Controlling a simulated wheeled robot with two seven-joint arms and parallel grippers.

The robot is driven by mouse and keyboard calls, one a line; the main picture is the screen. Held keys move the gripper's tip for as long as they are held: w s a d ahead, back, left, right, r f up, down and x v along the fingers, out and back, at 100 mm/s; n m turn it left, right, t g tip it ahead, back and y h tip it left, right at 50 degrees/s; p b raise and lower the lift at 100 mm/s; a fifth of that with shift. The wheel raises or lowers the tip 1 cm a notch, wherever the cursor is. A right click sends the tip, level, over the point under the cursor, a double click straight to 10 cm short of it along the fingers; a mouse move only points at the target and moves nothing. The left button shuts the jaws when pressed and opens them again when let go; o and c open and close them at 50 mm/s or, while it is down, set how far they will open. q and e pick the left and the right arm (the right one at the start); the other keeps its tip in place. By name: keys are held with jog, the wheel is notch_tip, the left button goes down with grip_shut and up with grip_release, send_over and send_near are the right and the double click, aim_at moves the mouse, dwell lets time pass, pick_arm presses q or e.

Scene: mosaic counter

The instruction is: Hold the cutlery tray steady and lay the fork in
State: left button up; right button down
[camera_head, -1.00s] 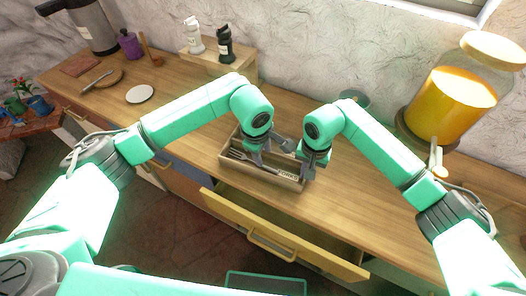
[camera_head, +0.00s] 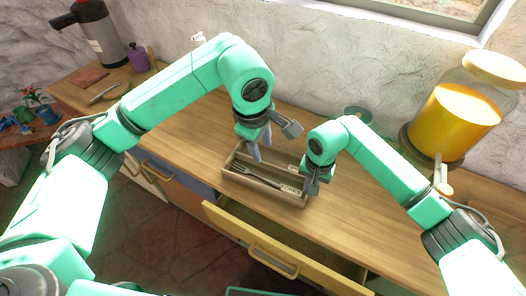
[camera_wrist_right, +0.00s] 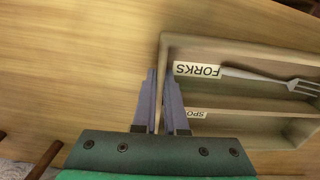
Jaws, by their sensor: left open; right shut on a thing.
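The wooden cutlery tray (camera_head: 258,190) stands on the counter. The fork (camera_head: 256,177) lies in its front compartment, marked FORKS; in the right wrist view the fork (camera_wrist_right: 252,76) lies flat along that compartment, its handle by the label. My right gripper (camera_head: 313,188) is at the tray's right end, and in the right wrist view its fingers (camera_wrist_right: 161,105) are shut on the tray's end wall (camera_wrist_right: 164,65). My left gripper (camera_head: 272,142) is open and empty, above the back part of the tray, apart from the fork.
A yellow drawer (camera_head: 285,247) stands open below the counter in front of the tray. A big jar of yellow liquid (camera_head: 450,118) stands at the back right. A purple container (camera_head: 138,58) and a flask (camera_head: 98,38) stand far left. Counter (camera_head: 370,185) right of the tray is clear.

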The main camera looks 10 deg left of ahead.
jog(key=c, duration=0.9)
grip_release()
jog(key=shift+r, duration=0.15)
notch_tip(320, 180, up, 12)
jog(key=shift+f, duration=0.1)
